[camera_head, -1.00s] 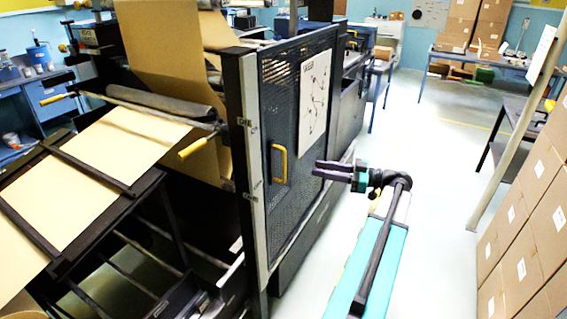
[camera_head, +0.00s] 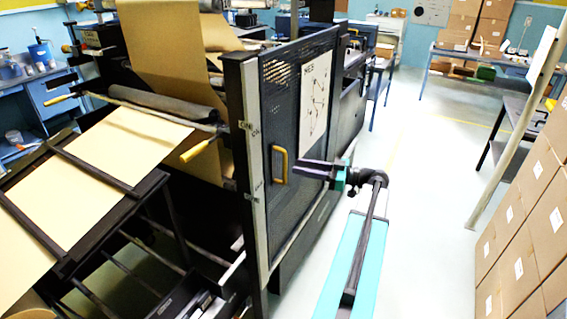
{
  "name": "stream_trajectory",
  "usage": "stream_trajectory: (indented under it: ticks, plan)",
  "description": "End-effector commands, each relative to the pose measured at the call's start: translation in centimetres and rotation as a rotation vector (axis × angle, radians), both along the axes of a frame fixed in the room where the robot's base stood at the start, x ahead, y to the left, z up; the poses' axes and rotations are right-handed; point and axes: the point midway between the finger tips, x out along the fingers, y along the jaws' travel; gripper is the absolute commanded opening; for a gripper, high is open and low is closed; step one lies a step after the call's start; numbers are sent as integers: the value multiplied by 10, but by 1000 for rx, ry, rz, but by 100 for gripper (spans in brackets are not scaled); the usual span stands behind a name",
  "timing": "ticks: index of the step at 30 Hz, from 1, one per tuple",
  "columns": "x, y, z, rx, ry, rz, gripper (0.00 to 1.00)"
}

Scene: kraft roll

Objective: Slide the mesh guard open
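The mesh guard (camera_head: 284,223) is a dark perforated panel in a black frame on the side of the machine. It stands upright, with a light strip along its left edge. A yellow D-shaped handle (camera_head: 280,166) is fixed near that edge. My gripper (camera_head: 303,168), with dark purple fingers and a teal part behind them, points left at the handle. Its tips appear just right of the handle, with a small gap in the picture. Nothing shows between the fingers, and their opening is too small to make out. Actual depth to the handle is unclear.
A white diagram sheet (camera_head: 314,97) is on the guard's upper part. Kraft paper (camera_head: 125,150) runs over the machine at left, where a yellow-ended lever (camera_head: 196,151) sticks out. Stacked cartons (camera_head: 525,215) stand at right. The pale floor (camera_head: 430,170) between is clear.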

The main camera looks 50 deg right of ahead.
Motion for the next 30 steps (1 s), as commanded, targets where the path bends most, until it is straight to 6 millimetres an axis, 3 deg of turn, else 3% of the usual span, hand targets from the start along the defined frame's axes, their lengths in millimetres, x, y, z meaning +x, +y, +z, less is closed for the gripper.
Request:
stream_trajectory:
  ticks: [12, 27, 30]
  plan:
    - [49, 23, 2, 1, 0, 0, 31]
    - [58, 27, 0, 0, 0, -2, 31]
    - [58, 27, 0, 0, 0, -2, 14]
